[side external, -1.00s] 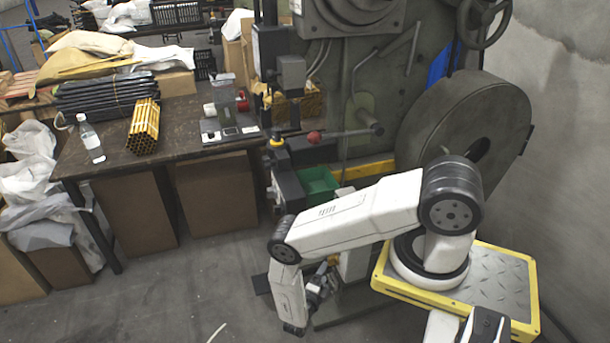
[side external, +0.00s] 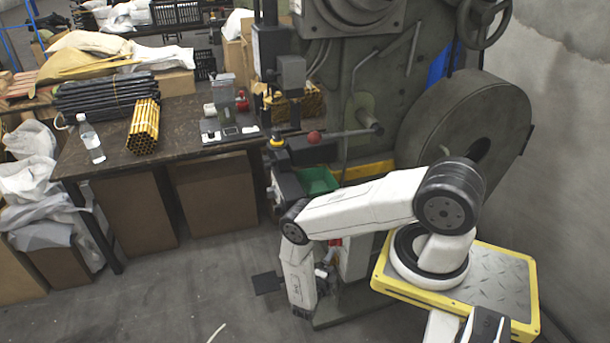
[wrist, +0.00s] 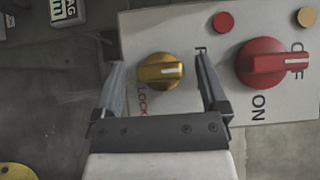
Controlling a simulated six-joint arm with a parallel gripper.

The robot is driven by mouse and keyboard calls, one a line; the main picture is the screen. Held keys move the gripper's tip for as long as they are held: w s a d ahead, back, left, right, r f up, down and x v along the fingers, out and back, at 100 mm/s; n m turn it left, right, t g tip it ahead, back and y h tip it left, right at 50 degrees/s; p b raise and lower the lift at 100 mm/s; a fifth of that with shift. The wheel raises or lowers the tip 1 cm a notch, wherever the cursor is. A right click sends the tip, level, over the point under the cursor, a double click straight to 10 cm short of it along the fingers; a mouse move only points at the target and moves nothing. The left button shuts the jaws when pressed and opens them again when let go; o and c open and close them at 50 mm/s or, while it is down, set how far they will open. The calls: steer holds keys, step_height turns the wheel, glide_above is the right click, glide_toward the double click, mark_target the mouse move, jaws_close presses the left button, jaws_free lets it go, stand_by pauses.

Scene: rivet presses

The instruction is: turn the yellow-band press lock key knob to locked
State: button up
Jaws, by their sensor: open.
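The yellow lock key knob (wrist: 160,70) sits on a pale control panel (wrist: 165,30) in the wrist view. Its grip bar lies level in the picture, with a white mark pointing right. Red "LOCK" lettering is below left of it; a dark label, partly hidden by my right finger, is at upper right. My gripper (wrist: 160,65) is open, one finger on each side of the knob, with gaps visible on both sides. Depth to the panel is hard to tell. In the side external view my arm hides the fingers and the knob.
A larger red ON/OFF knob (wrist: 262,63) is right of my right finger, with a red button (wrist: 223,22) above. The dark press (side external: 350,70) with a yellow band (side external: 368,171) stands behind my arm. A cluttered workbench (side external: 185,140) is at left; floor before it is clear.

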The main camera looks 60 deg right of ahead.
jaws_close()
steer(key=shift+m+h, duration=0.3)
steer(key=shift+f+m+h, duration=0.1)
steer(key=shift+m+h, duration=0.6)
steer(key=shift+m, duration=0.2)
jaws_free()
steer(key=shift+a, duration=0.15)
